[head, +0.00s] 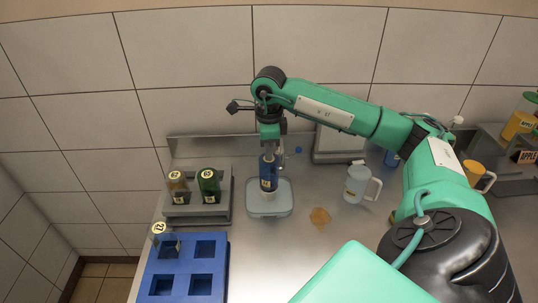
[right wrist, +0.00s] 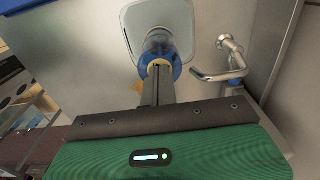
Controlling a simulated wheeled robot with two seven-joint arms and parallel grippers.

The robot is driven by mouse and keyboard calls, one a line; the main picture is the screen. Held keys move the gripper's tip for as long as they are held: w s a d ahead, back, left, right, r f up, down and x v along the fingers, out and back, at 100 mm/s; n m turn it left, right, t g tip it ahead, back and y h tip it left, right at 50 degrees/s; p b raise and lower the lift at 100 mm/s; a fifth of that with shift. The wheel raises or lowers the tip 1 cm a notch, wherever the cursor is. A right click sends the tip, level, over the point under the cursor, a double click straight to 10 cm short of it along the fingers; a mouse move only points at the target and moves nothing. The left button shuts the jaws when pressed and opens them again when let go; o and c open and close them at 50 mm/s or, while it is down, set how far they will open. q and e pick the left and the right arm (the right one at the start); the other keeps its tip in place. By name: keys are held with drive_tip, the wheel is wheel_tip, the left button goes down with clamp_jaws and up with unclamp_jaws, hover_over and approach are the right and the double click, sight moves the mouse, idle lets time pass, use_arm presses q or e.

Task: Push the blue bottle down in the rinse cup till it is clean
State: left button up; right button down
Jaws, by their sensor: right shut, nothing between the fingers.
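The blue bottle (head: 268,172) stands upright over the pale square rinse basin (head: 285,207) at the back of the counter. Its lower end is at a whitish cup or collar in the basin; how deep it sits I cannot tell. My right gripper (head: 269,151) points down at the bottle's top, shut and empty. In the right wrist view, the closed fingertips (right wrist: 157,72) are at the yellowish top of the blue bottle (right wrist: 160,47), touching or very close. My left gripper is not in view.
A tap (right wrist: 228,66) stands close beside the basin. A grey rack (head: 222,213) with amber and green bottles is left, above a blue crate (head: 220,240). A clear pitcher (head: 356,184) and an orange spill (head: 320,217) are to the right.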

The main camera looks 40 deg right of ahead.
idle(0.5)
drive_tip(key=shift+r+p, duration=1.6)
drive_tip(key=shift+r, duration=0.8)
wheel_tip(320, 180, up, 5)
drive_tip(key=p, duration=0.3)
